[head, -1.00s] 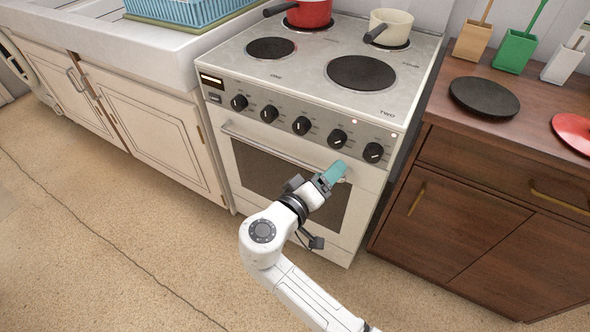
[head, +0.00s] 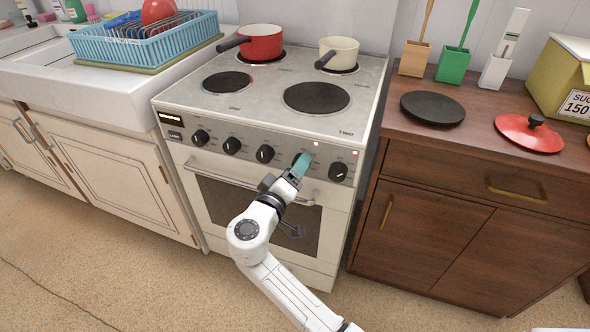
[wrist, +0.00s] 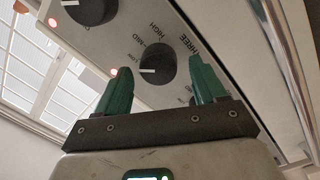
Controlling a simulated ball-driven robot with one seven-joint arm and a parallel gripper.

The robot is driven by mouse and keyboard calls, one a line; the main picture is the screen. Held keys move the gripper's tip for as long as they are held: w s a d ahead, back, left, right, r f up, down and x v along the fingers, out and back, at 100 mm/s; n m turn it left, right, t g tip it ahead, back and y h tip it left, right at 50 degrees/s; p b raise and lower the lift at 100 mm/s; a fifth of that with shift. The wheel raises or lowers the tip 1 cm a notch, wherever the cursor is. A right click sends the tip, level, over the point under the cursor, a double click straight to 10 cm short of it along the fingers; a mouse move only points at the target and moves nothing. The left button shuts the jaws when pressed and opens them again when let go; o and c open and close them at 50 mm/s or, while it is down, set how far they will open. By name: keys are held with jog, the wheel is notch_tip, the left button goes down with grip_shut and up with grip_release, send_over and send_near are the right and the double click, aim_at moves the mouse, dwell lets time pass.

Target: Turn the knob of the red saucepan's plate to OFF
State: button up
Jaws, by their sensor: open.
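The red saucepan (head: 262,43) stands on the back left plate of the stove (head: 212,101). My gripper (head: 301,163) is at the stove's front panel, in front of the fourth knob from the left, largely covering it. In the wrist view, my gripper (wrist: 159,74) is open, with a black knob (wrist: 157,70) between and beyond its green fingers. I cannot tell whether they touch it. The back plates' labels are too small to read.
Other knobs include the rightmost (head: 338,172) and third (head: 265,154). Red lamps (head: 316,144) glow above the right knobs. The oven handle (head: 240,180) runs below the panel. A cream saucepan (head: 339,52) stands back right. A wooden cabinet (head: 450,200) is at the right.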

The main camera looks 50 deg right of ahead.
jog(key=shift+d, duration=0.15)
jog(key=c, duration=1.1)
